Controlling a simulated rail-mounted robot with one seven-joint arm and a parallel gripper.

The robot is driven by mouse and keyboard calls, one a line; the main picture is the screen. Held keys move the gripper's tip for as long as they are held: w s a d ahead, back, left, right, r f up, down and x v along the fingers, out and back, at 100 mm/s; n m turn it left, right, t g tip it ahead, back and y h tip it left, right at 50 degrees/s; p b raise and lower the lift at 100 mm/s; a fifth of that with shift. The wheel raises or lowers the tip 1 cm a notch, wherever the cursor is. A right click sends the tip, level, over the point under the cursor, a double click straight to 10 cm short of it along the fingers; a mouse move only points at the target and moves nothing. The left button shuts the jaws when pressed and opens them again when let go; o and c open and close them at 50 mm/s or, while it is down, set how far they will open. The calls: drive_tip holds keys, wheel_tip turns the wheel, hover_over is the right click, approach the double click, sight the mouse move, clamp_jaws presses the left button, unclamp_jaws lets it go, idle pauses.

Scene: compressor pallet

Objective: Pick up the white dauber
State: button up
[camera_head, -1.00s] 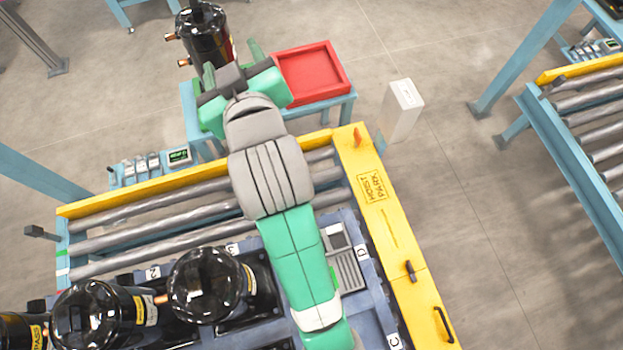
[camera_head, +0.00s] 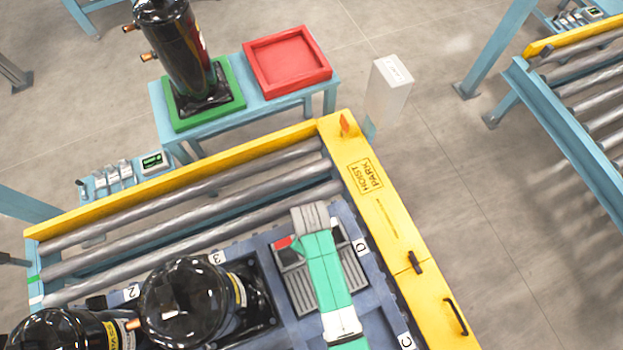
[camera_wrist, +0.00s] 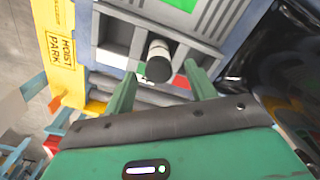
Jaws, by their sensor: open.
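In the wrist view, a short cylinder with a white body and a black end (camera_wrist: 158,58), which looks like the white dauber, stands out of a grey compartmented holder (camera_wrist: 207,52). My gripper (camera_wrist: 160,72) is open. Its two green fingers point toward the cylinder, one to each side in the picture, and no contact shows. The remaining gap in depth is hard to judge. In the head view my arm covers part of the grey slatted area by the D label, and neither my fingers nor the dauber can be made out.
Black compressors (camera_head: 187,300) stand on the blue pallet left of my arm. A yellow rail (camera_head: 385,215) borders the right side. Behind the rollers, a blue stand (camera_head: 206,124) carries a red tray (camera_head: 262,84) and a green tray (camera_head: 233,98) holding a compressor.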

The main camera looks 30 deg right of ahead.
wheel_tip(320, 180, down, 5)
drive_tip(key=shift+d+f+b, duration=0.1)
drive_tip(key=shift+b, duration=0.3)
drive_tip(key=c, duration=1.1)
wheel_tip(320, 180, up, 10)
drive_tip(key=shift+r+p, duration=0.1)
drive_tip(key=shift+p, duration=0.8)
